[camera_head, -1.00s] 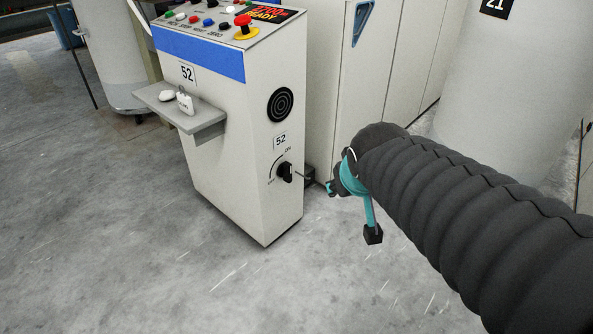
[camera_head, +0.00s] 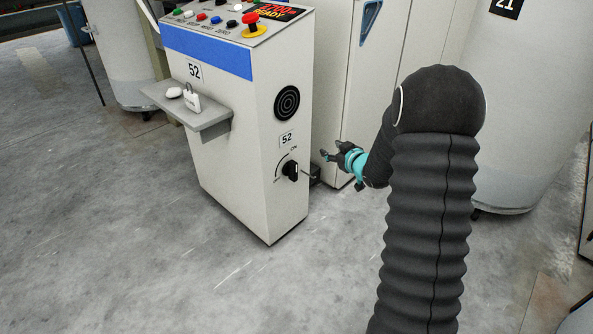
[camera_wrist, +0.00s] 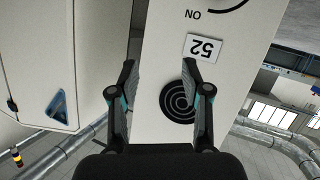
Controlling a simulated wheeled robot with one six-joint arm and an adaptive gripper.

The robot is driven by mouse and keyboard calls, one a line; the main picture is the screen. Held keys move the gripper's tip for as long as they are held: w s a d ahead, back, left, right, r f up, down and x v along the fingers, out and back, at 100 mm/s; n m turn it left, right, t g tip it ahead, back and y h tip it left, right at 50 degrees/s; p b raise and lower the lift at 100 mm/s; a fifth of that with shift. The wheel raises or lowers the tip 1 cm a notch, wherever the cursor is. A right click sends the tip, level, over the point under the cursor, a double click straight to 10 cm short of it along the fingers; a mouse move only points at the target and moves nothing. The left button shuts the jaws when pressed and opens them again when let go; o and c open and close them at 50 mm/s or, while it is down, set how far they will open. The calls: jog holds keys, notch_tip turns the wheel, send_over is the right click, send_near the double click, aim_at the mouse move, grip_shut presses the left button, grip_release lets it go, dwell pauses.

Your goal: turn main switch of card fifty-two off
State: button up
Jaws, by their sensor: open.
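The main switch of card fifty-two is a black rotary knob (camera_head: 291,170) low on the side of the white control cabinet (camera_head: 240,140), under a "52" plate. ON is marked above it and OFF at its left. Its exact pointing is too small to tell. My gripper (camera_head: 327,156) is open and empty, just right of the cabinet side, apart from the knob. In the wrist view my open fingers (camera_wrist: 158,70) frame the cabinet side upside down, with the "52" plate (camera_wrist: 205,48), the ON mark and part of the dial arc. The knob is outside that view.
A shelf (camera_head: 215,116) on the cabinet front holds a white padlock (camera_head: 192,103) and a white rounded item (camera_head: 174,92). A red emergency button (camera_head: 251,20) is on top. Tall pale panels (camera_head: 335,80) stand behind; a large cylinder (camera_head: 530,110) stands right. Floor in front is clear.

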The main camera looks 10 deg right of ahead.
notch_tip(320, 180, down, 6)
jog(key=y, duration=0.3)
jog(key=n+y, duration=0.2)
jog(key=y, duration=0.2)
send_near(296, 170)
jog(key=shift+t, duration=0.3)
jog(key=x, duration=0.6)
jog(key=p+x, duration=0.1)
jog(key=x, duration=0.2)
jog(key=shift+w+a+f, duration=0.1)
jog(key=shift+w+f, duration=0.05)
jog(key=shift+f, duration=0.2)
grip_shut()
